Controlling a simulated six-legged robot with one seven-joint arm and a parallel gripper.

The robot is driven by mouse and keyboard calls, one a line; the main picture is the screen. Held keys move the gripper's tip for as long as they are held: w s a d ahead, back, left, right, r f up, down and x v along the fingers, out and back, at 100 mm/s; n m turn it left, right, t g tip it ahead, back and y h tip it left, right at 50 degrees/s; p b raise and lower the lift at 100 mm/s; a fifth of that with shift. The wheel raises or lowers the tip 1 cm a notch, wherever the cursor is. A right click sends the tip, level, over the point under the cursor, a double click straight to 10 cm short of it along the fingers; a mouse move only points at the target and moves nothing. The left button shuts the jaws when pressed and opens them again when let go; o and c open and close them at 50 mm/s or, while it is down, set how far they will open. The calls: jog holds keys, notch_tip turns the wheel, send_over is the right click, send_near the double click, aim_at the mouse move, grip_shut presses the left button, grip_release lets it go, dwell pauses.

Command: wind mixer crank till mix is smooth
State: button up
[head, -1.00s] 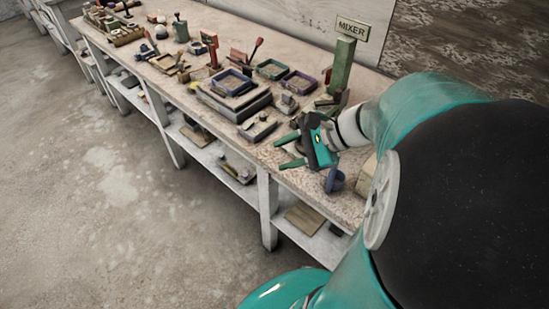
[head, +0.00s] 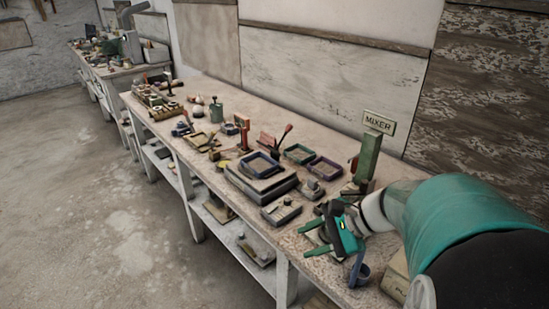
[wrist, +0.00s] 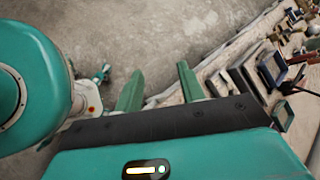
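The mixer is a green upright post (head: 367,160) at the back of the bench, with a MIXER sign (head: 379,122) on the wall above it. A small reddish-brown part (head: 353,164) shows at the post's left side. I cannot tell if it is the crank. The mixer's lower part is partly hidden behind my arm and gripper. My gripper (head: 303,241) is in front of the mixer near the bench's front edge, apart from the post. Its green fingers are spread with nothing between them, as the wrist view (wrist: 160,72) also shows. I cannot see the mix.
A blue cup (head: 360,273) stands close to my gripper, with a pale box (head: 396,282) to its right. A grey tray (head: 282,211), a blue-rimmed tray (head: 261,165) and a purple-rimmed tray (head: 325,168) lie to the left. The floor (head: 110,220) before the bench is clear.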

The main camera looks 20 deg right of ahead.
jog(key=w+d+m+t, duration=0.2)
jog(key=d+m, duration=0.2)
jog(key=d, duration=0.4)
jog(key=m+t, duration=0.9)
send_near(365, 181)
jog(key=shift+h, duration=0.3)
jog(key=x, duration=1)
jog(key=shift+a+f, duration=0.15)
jog(key=shift+f, duration=0.2)
grip_shut()
jog(key=shift+w, duration=0.1)
